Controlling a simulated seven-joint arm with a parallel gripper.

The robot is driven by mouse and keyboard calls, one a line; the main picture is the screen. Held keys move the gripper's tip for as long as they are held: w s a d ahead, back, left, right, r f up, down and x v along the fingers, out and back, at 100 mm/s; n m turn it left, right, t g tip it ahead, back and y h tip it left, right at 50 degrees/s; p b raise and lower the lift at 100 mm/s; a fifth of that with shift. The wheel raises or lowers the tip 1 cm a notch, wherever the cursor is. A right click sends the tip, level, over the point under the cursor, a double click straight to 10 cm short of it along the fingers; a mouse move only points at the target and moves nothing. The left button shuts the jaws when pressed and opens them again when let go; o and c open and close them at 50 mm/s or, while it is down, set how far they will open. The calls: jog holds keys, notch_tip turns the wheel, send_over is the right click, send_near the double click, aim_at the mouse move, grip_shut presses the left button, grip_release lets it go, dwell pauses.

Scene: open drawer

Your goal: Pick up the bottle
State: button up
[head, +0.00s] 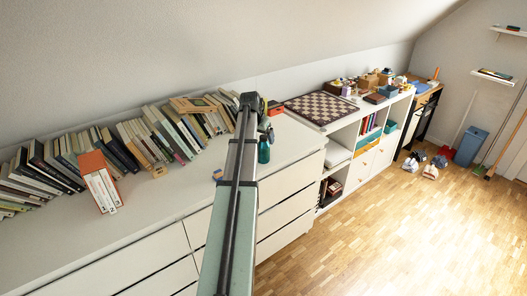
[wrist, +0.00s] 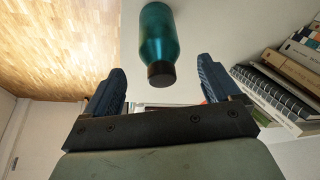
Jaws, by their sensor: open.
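A teal bottle (head: 264,150) with a dark cap stands on the white dresser top, just right of the end of my arm in the head view. In the wrist view the bottle (wrist: 157,38) shows at the top centre, its dark cap toward my gripper. My gripper (wrist: 158,82) is open, with a blue finger on each side and nothing held between them. The bottle's cap lies around the gap between the fingertips in the picture; I cannot tell how far it is in depth. In the head view my arm hides part of the bottle's surroundings.
A long row of leaning books (head: 160,135) lines the back of the white dresser (head: 130,225) to the left. Books (wrist: 285,85) also show right of my gripper. A chessboard (head: 320,107) lies on the shelf unit to the right. The dresser's front strip is clear.

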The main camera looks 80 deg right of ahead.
aim_at(263, 145)
jog(key=shift+x, duration=3.05)
jog(key=shift+a, duration=0.15)
jog(key=shift+c, duration=0.4)
jog(key=c, duration=1.4)
